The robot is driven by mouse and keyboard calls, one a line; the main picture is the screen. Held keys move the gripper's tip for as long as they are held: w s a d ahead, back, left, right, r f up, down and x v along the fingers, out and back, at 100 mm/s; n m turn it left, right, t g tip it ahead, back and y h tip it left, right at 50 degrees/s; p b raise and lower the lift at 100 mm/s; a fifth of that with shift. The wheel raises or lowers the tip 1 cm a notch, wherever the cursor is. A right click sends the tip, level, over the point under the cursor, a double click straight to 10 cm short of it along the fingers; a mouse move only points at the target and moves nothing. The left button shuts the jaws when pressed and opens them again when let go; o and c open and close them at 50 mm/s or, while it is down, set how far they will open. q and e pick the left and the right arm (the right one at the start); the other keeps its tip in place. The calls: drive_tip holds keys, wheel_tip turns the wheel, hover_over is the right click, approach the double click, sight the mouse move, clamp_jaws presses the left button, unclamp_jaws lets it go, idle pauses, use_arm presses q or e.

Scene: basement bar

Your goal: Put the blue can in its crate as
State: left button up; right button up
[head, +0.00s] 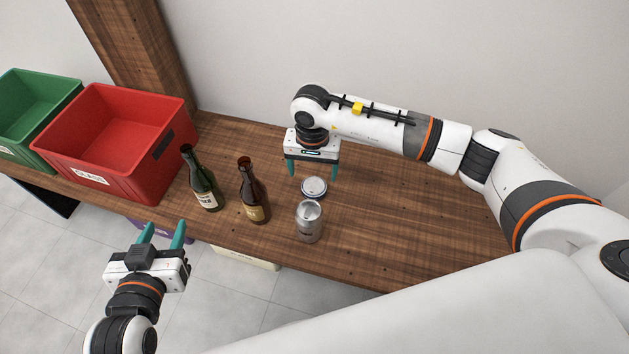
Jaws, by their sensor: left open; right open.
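A can with a silver top and a thin dark bluish side (313,188) stands on the wooden table; its lower part is hidden behind a silver can (309,222). I cannot tell for sure that it is the blue can. My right gripper (313,172) is open, pointing down, right at or just above and behind that can; no grip on it shows. My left gripper (163,234) is open and empty, in front of the table's front edge. A red crate (75,168) marked GLASS and a green crate (12,146) stand at the left.
A green bottle (203,182) and a brown bottle (253,193) stand upright between the red crate and the cans. Below the table's front edge, a cream container (245,258) and a purple one partly show. The table's right part is clear. A wooden post rises behind the red crate.

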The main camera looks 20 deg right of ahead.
sight(314, 186)
drive_tip(key=shift+w+f+b, duration=0.1)
drive_tip(key=shift+f+b, duration=0.25)
drive_tip(key=shift+f, duration=1.1)
drive_tip(key=f, duration=0.1)
drive_tip(key=f+b, duration=0.1)
drive_tip(key=f, duration=0.1)
drive_tip(key=shift+w+d+f, duration=0.25)
drive_tip(key=shift+w+f, duration=0.1)
drive_tip(key=shift+f, duration=0.05)
use_arm(q)
wheel_tip(314, 186, up, 8)
drive_tip(key=w+d+t+h, duration=0.1)
drive_tip(key=w+t+h, duration=0.1)
drive_tip(key=t, duration=0.4)
drive_tip(key=shift+d+r, duration=0.15)
drive_tip(key=shift+d, duration=0.25)
use_arm(e)
drive_tip(key=shift+f, duration=0.2)
drive_tip(key=c, duration=0.9)
